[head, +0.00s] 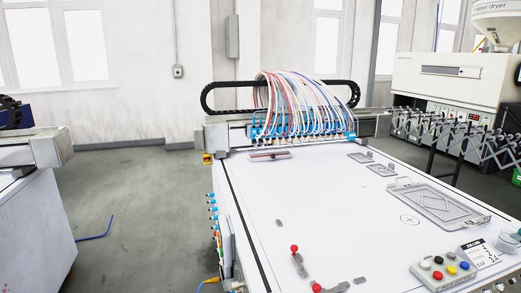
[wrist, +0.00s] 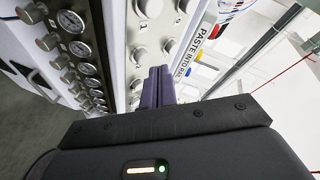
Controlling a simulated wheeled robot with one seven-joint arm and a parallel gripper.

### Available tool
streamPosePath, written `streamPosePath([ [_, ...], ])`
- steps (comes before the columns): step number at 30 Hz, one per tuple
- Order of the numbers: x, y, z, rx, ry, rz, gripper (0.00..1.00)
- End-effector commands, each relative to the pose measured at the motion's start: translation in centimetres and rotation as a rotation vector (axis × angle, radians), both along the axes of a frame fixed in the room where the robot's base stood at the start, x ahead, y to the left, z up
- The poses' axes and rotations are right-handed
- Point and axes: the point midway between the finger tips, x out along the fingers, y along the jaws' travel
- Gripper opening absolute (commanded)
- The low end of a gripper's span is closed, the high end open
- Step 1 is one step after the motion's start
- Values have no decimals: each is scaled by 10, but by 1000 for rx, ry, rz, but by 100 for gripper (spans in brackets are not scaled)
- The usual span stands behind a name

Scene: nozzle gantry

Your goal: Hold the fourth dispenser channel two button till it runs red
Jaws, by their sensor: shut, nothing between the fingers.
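In the wrist view my gripper (wrist: 159,70) is shut and empty, its dark purple fingers together in front of a white panel (wrist: 117,45). The panel has several round grey buttons, with small dark numbers beside some. One button (wrist: 139,55) is left of the fingertips and another (wrist: 168,45) is just beyond them. A large button (wrist: 150,8) is at the top edge. The fingers hide part of the panel, and I cannot tell whether they touch a button. I cannot tell which button is channel two. No button looks red. My gripper does not show in the head view.
A column of pressure gauges (wrist: 72,22) is left of the buttons. A "PASTE INTO" label (wrist: 200,50) is to their right. The head view shows a white gantry table (head: 330,195), a hose bundle (head: 300,95) and a box of coloured buttons (head: 443,268).

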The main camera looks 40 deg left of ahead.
Motion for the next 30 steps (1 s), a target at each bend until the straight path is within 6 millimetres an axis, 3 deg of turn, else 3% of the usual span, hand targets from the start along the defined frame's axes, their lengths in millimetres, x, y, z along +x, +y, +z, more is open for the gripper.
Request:
streamPosePath([
  [11,-1,-2,3,0,-1,-1,0],
  [30,-17,-24,43,0,1,-2,0],
])
